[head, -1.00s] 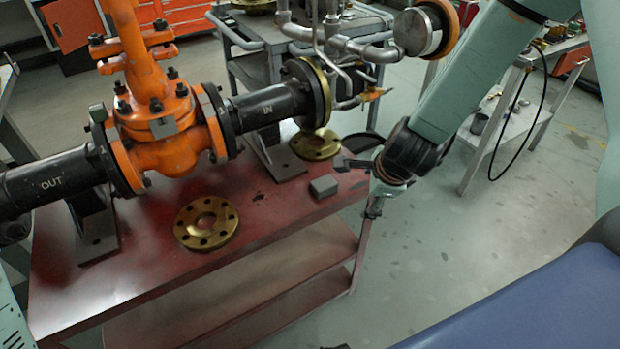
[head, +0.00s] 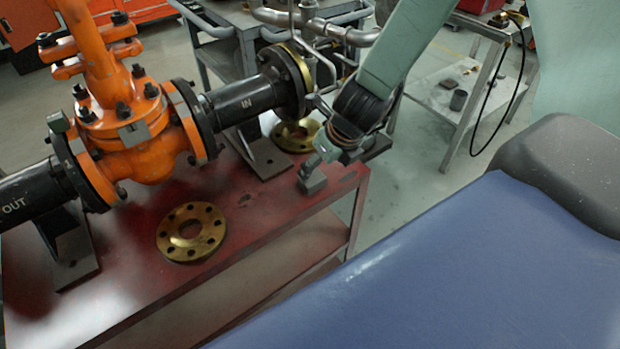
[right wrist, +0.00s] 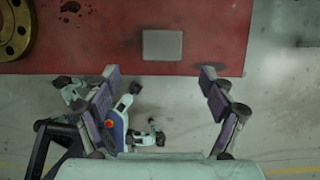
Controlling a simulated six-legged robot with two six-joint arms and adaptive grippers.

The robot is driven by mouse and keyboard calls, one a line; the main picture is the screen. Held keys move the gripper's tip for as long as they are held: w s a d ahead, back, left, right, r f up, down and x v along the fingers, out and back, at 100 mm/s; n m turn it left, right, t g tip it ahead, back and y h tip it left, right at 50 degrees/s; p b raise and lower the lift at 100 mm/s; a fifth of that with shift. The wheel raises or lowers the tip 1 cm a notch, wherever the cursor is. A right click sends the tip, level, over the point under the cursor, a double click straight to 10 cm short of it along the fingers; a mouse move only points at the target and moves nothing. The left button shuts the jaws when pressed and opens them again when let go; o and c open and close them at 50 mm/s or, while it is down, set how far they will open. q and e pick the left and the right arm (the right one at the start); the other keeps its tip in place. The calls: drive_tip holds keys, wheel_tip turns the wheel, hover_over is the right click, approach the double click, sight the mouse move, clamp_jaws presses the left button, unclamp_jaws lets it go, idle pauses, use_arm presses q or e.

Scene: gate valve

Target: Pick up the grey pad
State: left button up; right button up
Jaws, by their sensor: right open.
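The grey pad (head: 313,182) is a small flat-topped block on the red bench top, close to its right edge. In the right wrist view the pad (right wrist: 162,46) lies on the red surface, beyond the fingertips and in line with the gap between them. My right gripper (head: 322,160) is just above the pad in the head view and partly overlaps it. In the right wrist view its two fingers (right wrist: 160,75) are spread wide with nothing between them. Whether a finger touches the pad cannot be told. My left gripper is not in view.
The red bench (head: 130,290) carries an orange gate valve (head: 135,140) with black pipes. A brass flange (head: 191,232) lies in front, another (head: 297,136) behind the pad. Grey floor opens to the right of the bench edge. A grey cart (head: 225,60) stands behind.

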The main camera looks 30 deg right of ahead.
sight(313, 178)
drive_tip(key=shift+f, duration=0.3)
drive_tip(key=shift+a+b+x, duration=0.2)
drive_tip(key=shift+b+x, duration=0.75)
drive_tip(key=shift+x, duration=0.05)
drive_tip(key=w+f+b, duration=0.1)
drive_tip(key=w+f, duration=0.1)
drive_tip(key=f, duration=0.1)
drive_tip(key=shift+d+b, duration=0.4)
drive_tip(key=shift+b+x, duration=0.55)
drive_tip(key=shift+x, duration=0.25)
drive_tip(key=shift+w+a, duration=0.1)
drive_tip(key=shift+a, duration=0.05)
drive_tip(key=c, duration=1.3)
wheel_tip(313, 178, up, 10)
drive_tip(key=p, duration=0.8)
drive_tip(key=shift+c, duration=0.2)
